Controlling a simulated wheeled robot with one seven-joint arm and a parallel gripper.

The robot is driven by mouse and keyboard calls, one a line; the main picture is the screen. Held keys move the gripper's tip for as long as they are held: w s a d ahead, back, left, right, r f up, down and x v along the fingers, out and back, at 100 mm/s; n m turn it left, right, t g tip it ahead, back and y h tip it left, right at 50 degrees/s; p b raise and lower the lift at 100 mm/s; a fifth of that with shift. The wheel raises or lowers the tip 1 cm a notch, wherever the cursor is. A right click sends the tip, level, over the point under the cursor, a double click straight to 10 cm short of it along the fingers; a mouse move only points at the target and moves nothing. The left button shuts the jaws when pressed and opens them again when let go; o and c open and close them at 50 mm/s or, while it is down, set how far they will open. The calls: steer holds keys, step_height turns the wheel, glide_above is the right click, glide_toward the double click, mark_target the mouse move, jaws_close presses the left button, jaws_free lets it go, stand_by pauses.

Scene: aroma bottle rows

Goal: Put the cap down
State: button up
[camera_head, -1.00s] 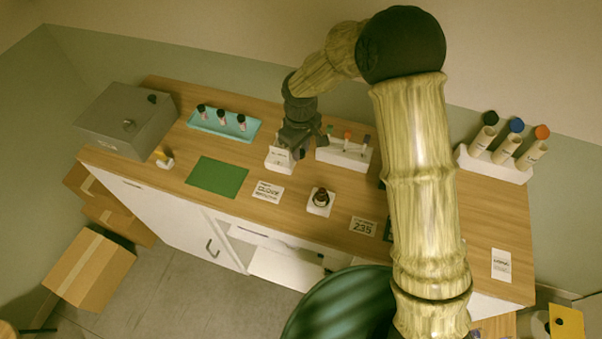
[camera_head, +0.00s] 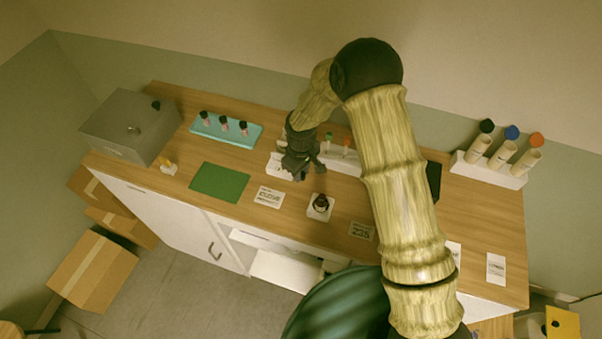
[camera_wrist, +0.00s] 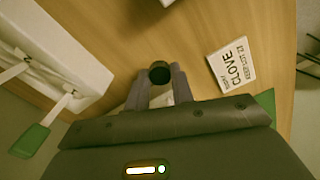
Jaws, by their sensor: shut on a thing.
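A small dark round cap (camera_wrist: 159,73) sits between my fingertips in the wrist view. My gripper (camera_wrist: 160,84) is shut on it and holds it over the wooden counter. In the head view my gripper (camera_head: 300,172) is above the middle of the counter, between a white block (camera_head: 276,166) and a small dark bottle (camera_head: 320,202) in a white holder. The cap is not clear in the head view. I cannot tell its exact height above the wood.
The CLOVE card (camera_wrist: 231,66) lies beside my gripper, and a green mat (camera_head: 220,182) left of it. A white rack (camera_head: 342,160) with colored-tipped droppers is close behind. A teal tray (camera_head: 225,130) of bottles stands at the back. Bare wood lies around the cards.

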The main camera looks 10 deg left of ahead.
mark_target(302, 174)
steer(key=shift+f, duration=1.1)
steer(key=shift+f, duration=0.1)
steer(key=shift+f, duration=0.1)
steer(key=o, duration=1)
step_height(302, 174, up, 12)
steer(key=b, duration=0.4)
steer(key=shift+r, duration=0.25)
